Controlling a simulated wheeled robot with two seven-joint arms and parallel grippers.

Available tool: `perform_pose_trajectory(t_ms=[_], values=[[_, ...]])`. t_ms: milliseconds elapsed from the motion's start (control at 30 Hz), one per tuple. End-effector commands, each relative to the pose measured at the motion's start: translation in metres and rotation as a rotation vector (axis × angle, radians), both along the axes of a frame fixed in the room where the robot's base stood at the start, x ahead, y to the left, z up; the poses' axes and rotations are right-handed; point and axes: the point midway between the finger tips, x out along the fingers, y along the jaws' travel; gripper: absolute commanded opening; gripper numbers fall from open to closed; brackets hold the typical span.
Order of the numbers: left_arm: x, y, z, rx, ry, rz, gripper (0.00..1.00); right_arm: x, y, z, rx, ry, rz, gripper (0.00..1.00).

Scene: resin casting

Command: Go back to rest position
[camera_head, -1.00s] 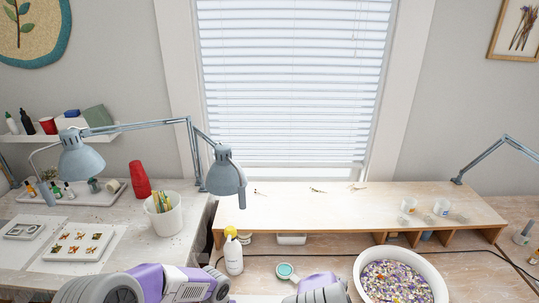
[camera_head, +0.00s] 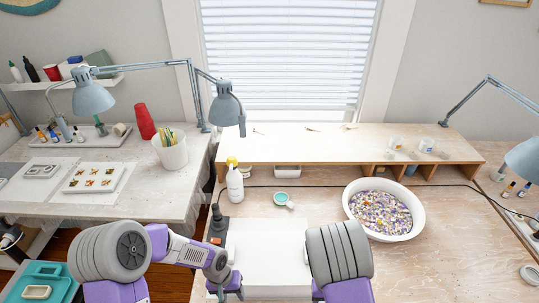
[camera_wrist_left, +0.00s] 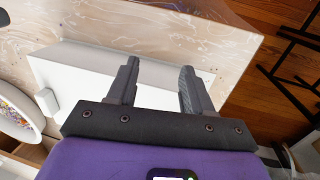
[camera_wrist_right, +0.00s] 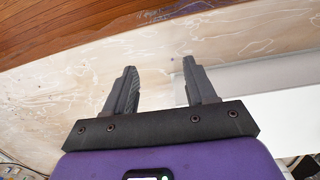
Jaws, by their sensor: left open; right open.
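My left gripper shows best in the left wrist view (camera_wrist_left: 158,66), with two dark fingers apart and nothing between them. It is over a white box-like block (camera_wrist_left: 80,70) near the edge of the wooden table. In the head view my left arm comes in at the bottom left, and its wrist is low in front, beside the white block (camera_head: 268,250). My right gripper (camera_wrist_right: 160,66) is open and empty above the pale wooden tabletop, near its edge. In the head view the right arm bends at the bottom centre, and its fingers are out of frame.
A white bowl of coloured bits (camera_head: 350,210) stands right of centre. A white bottle with a yellow top (camera_head: 234,183) and a small teal-topped item (camera_head: 282,198) stand behind the block. Desk lamps (camera_head: 227,108) overhang the left. The tabletop right of the bowl is largely clear.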

Motion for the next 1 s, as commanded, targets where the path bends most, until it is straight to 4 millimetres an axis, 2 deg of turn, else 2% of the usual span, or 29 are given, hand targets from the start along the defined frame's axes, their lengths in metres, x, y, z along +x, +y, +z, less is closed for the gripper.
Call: perform_pose_trajectory(t_ms=[33,233,300,400,533,700,1000], values=[[-0.009,-0.003,-0.017,-0.025,0.013,0.008,0.51,-0.012,-0.004,-0.019,0.003,0.018,-0.011,0.56],[-0.047,-0.019,-0.077,-0.139,0.025,0.061,0.51,-0.063,-0.003,-0.086,0.046,0.052,-0.045,0.56],[-0.064,-0.023,-0.102,-0.174,0.024,0.094,0.51,-0.082,0.006,-0.11,0.09,0.048,-0.062,0.56],[-0.088,-0.026,-0.132,-0.203,0.016,0.146,0.51,-0.103,0.025,-0.134,0.173,0.021,-0.094,0.56],[-0.112,-0.024,-0.159,-0.203,0.0,0.201,0.51,-0.115,0.053,-0.146,0.285,-0.036,-0.141,0.56],[-0.128,-0.02,-0.174,-0.186,-0.015,0.236,0.51,-0.117,0.074,-0.146,0.377,-0.092,-0.185,0.56],[-0.13,-0.019,-0.175,-0.182,-0.02,0.243,0.51,-0.116,0.078,-0.144,0.392,-0.104,-0.192,0.56]])
